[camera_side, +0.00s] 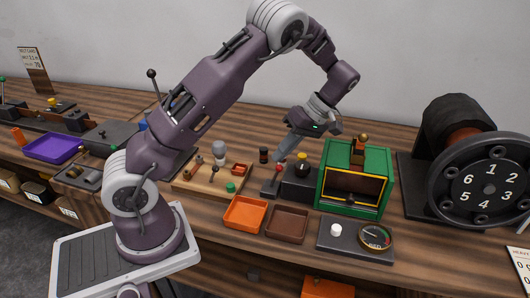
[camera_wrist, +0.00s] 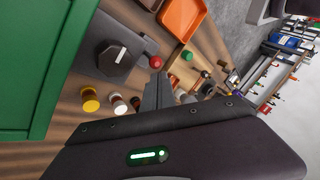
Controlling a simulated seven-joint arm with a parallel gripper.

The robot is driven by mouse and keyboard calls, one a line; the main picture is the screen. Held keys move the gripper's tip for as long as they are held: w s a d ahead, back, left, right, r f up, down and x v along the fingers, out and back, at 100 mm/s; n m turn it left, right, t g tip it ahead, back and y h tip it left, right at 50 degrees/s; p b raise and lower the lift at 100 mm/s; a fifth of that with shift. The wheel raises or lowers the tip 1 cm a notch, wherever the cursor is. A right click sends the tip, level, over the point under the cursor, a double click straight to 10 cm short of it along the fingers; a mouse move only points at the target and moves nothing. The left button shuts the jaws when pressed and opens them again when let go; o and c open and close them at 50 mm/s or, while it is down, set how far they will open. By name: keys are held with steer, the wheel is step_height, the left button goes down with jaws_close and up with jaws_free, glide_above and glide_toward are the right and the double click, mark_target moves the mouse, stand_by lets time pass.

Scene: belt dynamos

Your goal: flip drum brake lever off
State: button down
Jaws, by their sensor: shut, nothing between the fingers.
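A small lever with a red ball knob (camera_side: 278,168) stands on a dark base (camera_side: 271,190) near the middle of the bench in the side view. No label shows that it is the drum brake lever. My gripper (camera_side: 279,158) is shut and empty, pointing down just above and beside the red knob. In the wrist view my gripper fingertips (camera_wrist: 158,76) lie close to a red ball (camera_wrist: 156,61); I cannot tell whether they touch. The numbered drum (camera_side: 487,187) stands at the far right. The lever's stem is small and its tilt is hard to read.
A dark box with a knob (camera_side: 300,182) and a green cabinet (camera_side: 322,190) stand right of my gripper. An orange tray (camera_side: 245,213) and a brown tray (camera_side: 287,222) lie in front. A wooden board (camera_side: 200,183) with pegs is left. A gauge plate (camera_side: 350,236) sits front right.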

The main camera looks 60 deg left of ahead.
steer(key=shift+r, duration=0.65)
steer(key=shift+a, duration=0.1)
steer(key=w+r, duration=0.5)
steer(key=r, duration=0.5)
steer(key=shift+w+a+r, duration=0.15)
steer(key=shift+a, duration=0.25)
steer(key=shift+r, duration=0.1)
